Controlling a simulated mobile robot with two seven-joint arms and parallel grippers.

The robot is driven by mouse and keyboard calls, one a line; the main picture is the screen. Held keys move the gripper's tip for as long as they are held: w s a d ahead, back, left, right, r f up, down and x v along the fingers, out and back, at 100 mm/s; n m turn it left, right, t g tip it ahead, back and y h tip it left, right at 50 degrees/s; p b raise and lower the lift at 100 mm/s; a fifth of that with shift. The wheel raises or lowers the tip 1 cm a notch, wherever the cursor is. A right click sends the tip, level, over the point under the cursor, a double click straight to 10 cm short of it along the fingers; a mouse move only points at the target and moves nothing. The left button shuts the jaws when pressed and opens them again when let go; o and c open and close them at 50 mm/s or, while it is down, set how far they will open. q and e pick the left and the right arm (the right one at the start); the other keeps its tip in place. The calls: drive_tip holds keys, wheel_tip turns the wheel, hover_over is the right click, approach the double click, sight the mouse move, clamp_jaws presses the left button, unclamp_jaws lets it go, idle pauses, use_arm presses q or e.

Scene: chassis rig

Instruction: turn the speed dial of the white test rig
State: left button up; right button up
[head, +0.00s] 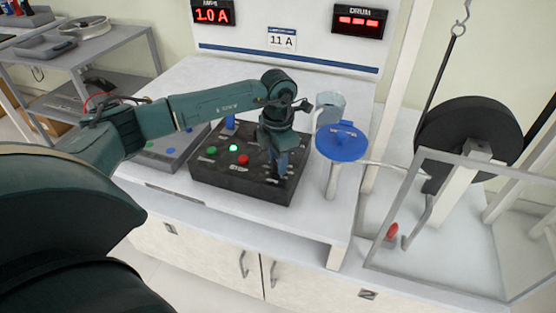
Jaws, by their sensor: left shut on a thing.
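The white test rig has a white bench top (190,85) with a black control box (215,180) on it. The box has a lit green button (233,148), a red button (243,160) and a STOP label. My left gripper (281,174) points down onto the right part of the box. It is shut on a small control there, which I take for the speed dial. The fingers hide the dial, so its setting cannot be read. My right gripper is not in view.
A blue round hand wheel (342,142) on a white post stands right of the box, with a clear cup-like part (330,106) behind it. A black drum (470,138) and clear guard are farther right. Displays (212,14) read 1.0 A and red dashes (358,20).

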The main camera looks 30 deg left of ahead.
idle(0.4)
use_arm(q)
drive_tip(key=o, duration=1)
wheel_tip(320, 180, up, 13)
drive_tip(key=shift+r, duration=0.1)
drive_tip(key=shift+s, duration=0.1)
idle(0.3)
